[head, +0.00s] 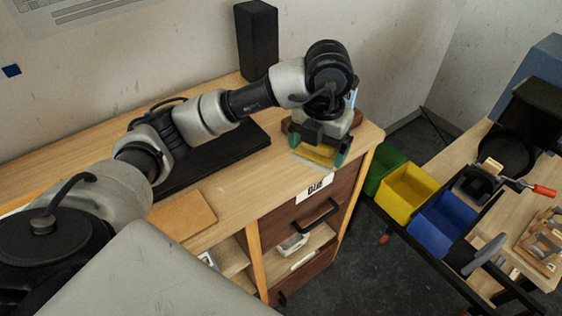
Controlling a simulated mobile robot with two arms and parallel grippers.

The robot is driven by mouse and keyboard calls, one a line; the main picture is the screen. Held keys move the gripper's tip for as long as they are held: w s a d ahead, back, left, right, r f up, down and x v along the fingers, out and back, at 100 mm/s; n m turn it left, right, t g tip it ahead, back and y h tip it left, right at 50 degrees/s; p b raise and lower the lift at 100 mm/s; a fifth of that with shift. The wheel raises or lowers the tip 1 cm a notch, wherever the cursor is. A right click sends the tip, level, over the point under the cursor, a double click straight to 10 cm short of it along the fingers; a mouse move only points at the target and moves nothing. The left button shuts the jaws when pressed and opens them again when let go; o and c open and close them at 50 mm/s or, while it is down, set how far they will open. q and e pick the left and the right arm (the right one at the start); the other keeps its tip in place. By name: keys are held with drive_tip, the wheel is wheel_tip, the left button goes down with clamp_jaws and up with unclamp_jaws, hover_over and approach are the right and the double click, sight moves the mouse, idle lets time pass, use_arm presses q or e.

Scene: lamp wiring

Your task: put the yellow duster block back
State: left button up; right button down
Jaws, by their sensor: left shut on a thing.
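The yellow duster block (318,155) is in the head view, low between the fingers of my left gripper (320,152). My left gripper is shut on it, with a finger at each side, over the right end of the wooden desk near its front edge. The gripper body hides part of the block's top. I cannot tell whether the block touches the desk top or hangs just above it. My right gripper is not in view.
A black speaker-like box (257,40) stands at the desk's back. A black flat pad (215,155) and a tan board (183,216) lie on the desk (245,186). Green, yellow (405,190) and blue bins (440,224) stand to the right, beside another cluttered bench.

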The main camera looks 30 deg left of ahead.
use_arm(q)
drive_tip(key=p, duration=0.2)
hover_over(270, 173)
wheel_tip(270, 173, down, 6)
wheel_tip(270, 173, down, 4)
drive_tip(key=shift+r+p, duration=0.15)
drive_tip(key=shift+p, duration=0.75)
drive_tip(key=shift+f, duration=0.2)
drive_tip(key=shift+f, duration=0.1)
drive_tip(key=o, duration=0.5)
drive_tip(key=shift+f+b, duration=0.1)
drive_tip(key=shift+b, duration=0.2)
drive_tip(key=shift+c, duration=0.2)
drive_tip(key=shift+o, duration=0.8)
